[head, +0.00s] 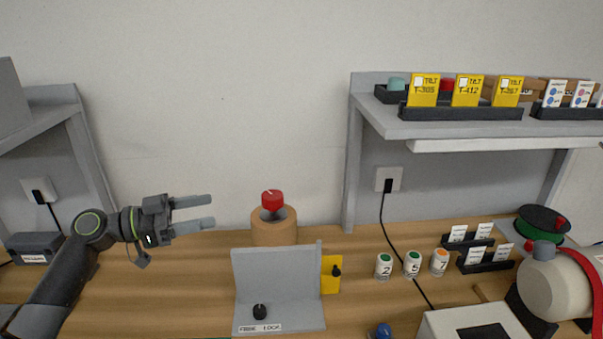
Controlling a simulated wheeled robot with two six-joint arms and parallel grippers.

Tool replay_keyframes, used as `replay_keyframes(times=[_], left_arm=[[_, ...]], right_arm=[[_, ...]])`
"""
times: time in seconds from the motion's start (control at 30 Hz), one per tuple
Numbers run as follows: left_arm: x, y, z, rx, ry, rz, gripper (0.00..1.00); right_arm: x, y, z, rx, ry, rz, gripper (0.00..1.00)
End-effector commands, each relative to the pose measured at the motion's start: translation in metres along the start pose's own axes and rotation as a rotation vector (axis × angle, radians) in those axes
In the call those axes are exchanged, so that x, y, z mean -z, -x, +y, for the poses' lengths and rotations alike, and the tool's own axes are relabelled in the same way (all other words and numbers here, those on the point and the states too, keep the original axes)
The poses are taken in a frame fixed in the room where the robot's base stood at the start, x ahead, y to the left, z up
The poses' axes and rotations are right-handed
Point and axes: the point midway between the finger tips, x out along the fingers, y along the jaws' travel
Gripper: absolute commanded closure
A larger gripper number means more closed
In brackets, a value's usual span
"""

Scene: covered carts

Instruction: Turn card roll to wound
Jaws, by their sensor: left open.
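A brown, cardboard-coloured cylinder (274,228) stands upright near the wall, behind a grey fixture. A red knob (272,199) with a pale mark sits on top on a dark stem. I take this cylinder for the card roll, but no label on it confirms that. The grey angled fixture (277,275) in front hides its lower part. The fixture has a black knob (260,311) and a label that seems to read "FREE LOCK". My left gripper (212,211) is open and empty, left of the red knob and apart from it. My right gripper is out of view.
A yellow plate (331,275) with a black knob adjoins the fixture. Numbered white pots (412,264) stand to the right. A cream roll (550,282) with a red band is at the far right. A grey shelf (450,123) holding yellow cards overhangs the right side.

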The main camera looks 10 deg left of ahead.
Motion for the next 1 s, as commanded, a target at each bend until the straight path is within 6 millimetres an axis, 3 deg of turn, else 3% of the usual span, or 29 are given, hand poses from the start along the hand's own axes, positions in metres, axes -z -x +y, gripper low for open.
replay_keyframes(times=[0.17, 0.37, 1.0], left_arm=[[0.002, 0.002, 0.007, 0.013, 0.001, 0.000, 0.36], [0.004, -0.017, 0.007, 0.012, 0.002, 0.004, 0.36], [0.005, -0.123, 0.006, 0.010, 0.005, 0.003, 0.36]], right_arm=[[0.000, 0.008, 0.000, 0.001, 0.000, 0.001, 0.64], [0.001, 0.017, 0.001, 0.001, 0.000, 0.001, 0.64], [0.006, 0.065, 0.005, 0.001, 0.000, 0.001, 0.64]])
